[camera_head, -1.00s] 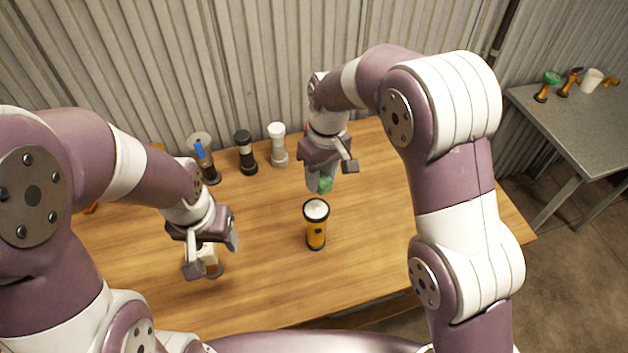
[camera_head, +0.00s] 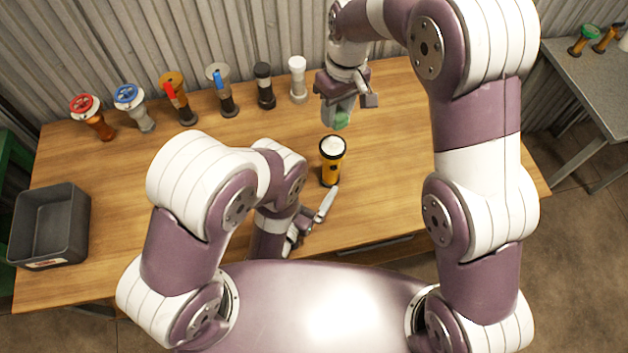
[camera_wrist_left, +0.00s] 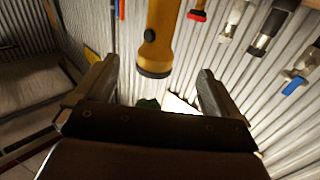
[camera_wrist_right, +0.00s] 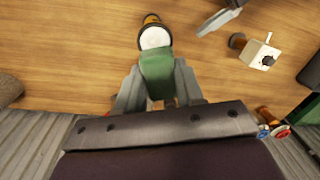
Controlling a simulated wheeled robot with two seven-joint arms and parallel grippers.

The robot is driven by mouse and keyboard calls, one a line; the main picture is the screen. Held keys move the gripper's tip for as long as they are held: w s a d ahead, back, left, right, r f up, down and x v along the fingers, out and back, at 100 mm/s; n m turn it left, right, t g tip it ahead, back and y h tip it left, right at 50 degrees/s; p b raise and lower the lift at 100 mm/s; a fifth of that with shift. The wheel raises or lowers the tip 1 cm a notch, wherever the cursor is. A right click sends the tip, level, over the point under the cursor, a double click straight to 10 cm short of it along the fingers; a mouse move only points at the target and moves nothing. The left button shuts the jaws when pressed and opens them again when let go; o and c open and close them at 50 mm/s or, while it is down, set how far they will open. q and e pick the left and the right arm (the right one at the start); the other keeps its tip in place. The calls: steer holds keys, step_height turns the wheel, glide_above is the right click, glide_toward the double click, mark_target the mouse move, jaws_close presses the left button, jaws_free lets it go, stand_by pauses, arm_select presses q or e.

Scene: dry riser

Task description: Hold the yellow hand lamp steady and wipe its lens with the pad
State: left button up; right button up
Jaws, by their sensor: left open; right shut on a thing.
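The yellow hand lamp (camera_head: 330,170) stands upright on the wooden table, its white lens (camera_head: 332,147) facing up. My left gripper (camera_head: 313,221) is open and empty on the near side of the lamp, low over the table. In the left wrist view the lamp (camera_wrist_left: 157,38) shows ahead, in the gap between the open fingers (camera_wrist_left: 158,78), apart from them. My right gripper (camera_head: 341,108) is shut on the green pad (camera_head: 341,121), held above and slightly behind the lamp. In the right wrist view the pad (camera_wrist_right: 157,75) partly overlaps the lens (camera_wrist_right: 154,38); contact is not visible.
A grey bin (camera_head: 50,225) sits at the left. A grey side table (camera_head: 590,90) stands right.

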mark_target(336, 150)
arm_select(q)
steer(key=x, duration=1.2)
steer(key=shift+s+d, duration=0.1)
steer(key=shift+d, duration=0.05)
